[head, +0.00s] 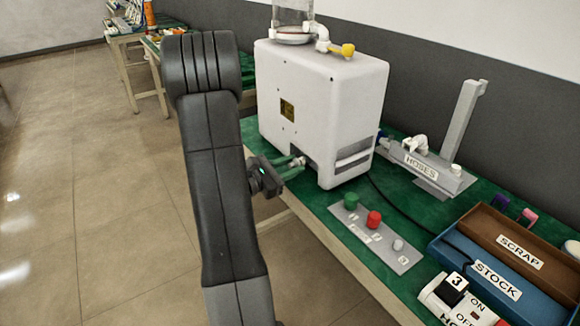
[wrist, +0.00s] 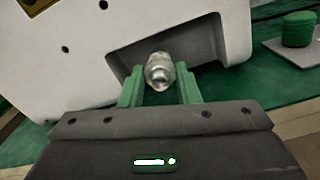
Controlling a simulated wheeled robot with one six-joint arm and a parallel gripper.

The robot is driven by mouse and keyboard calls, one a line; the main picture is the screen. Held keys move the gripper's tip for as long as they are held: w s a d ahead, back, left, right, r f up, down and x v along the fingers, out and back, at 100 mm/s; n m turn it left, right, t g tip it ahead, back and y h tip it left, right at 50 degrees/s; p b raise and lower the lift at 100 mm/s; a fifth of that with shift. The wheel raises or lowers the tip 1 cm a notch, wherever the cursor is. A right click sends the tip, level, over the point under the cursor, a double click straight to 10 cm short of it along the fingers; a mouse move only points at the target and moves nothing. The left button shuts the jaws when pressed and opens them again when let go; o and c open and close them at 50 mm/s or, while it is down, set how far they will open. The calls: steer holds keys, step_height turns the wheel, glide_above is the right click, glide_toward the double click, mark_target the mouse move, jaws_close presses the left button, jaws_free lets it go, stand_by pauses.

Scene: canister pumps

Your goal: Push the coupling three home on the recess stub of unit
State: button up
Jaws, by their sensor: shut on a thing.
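The unit (head: 315,105) is a large white housing on the green bench, with a dark recess low in its near face. It also fills the top of the wrist view (wrist: 60,70), where the recess (wrist: 205,50) opens behind my fingers. My gripper (head: 293,167) is at the recess mouth, its green fingers shut on a small silvery coupling (wrist: 159,72). The coupling also shows small and pale at the fingertips in the head view (head: 298,161). The stub inside the recess is hidden, so I cannot tell whether the coupling touches it.
A grey numbered plate (head: 345,222) right of the unit holds a green cap (head: 351,201), a red cap (head: 374,219) and a small pale piece (head: 398,245). A black cable (head: 405,206) crosses the bench. The blue STOCK tray (head: 448,249), brown SCRAP tray (head: 480,218) and HOSES rack (head: 450,182) stand farther right.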

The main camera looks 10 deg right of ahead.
steer(key=shift+w+d, duration=0.15)
steer(key=shift+d, duration=0.3)
jaws_close()
steer(key=o, duration=1.2)
jaws_free()
steer(key=shift+c, duration=0.2)
steer(key=v, duration=1.3)
steer(key=shift+a, duration=0.4)
steer(key=shift+a, duration=0.1)
steer(key=v, duration=1)
steer(key=shift+p, duration=0.4)
steer(key=shift+r, duration=0.1)
